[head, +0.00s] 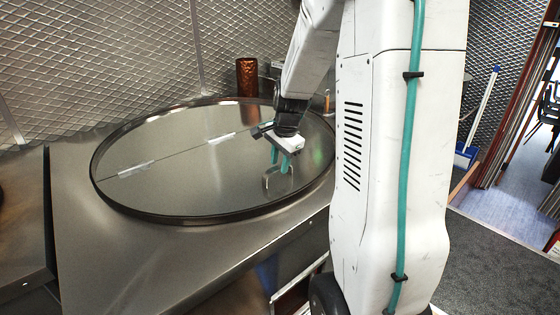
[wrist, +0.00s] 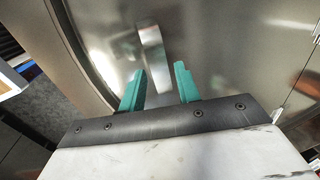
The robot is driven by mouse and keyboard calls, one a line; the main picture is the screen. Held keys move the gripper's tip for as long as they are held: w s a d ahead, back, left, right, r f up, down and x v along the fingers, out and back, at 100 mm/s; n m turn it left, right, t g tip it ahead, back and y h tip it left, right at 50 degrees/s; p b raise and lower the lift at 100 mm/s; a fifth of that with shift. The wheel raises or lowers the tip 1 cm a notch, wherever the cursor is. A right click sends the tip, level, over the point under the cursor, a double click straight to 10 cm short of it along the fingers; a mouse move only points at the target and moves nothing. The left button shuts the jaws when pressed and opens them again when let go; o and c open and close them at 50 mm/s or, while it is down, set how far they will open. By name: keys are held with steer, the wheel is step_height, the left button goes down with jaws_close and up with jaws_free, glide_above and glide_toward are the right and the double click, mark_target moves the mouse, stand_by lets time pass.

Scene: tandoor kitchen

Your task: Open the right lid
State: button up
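A large round steel lid (head: 195,185) with a dark rim is set in the counter, flat and closed. A seam with two bright hinges (head: 136,168) divides it into a far and a near half. A small metal handle (head: 265,182) stands on the near half, towards the right. It also shows in the wrist view (wrist: 153,55), beyond the fingertips. My gripper (head: 279,165) has two teal fingers, spread apart with nothing between them. It points down just above the handle; in the wrist view (wrist: 160,68) the gap lies near the handle's lower end. I cannot tell whether they touch.
The steel counter (head: 85,235) surrounds the lid. A copper-coloured cup (head: 247,77) stands at the back near the mesh-patterned wall (head: 95,60). A blue-and-white broom or mop (head: 466,153) stands at the right, beside a doorway. The dark floor (head: 500,265) at the right is clear.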

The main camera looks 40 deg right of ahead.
jaws_close()
steer(key=shift+r, duration=0.1)
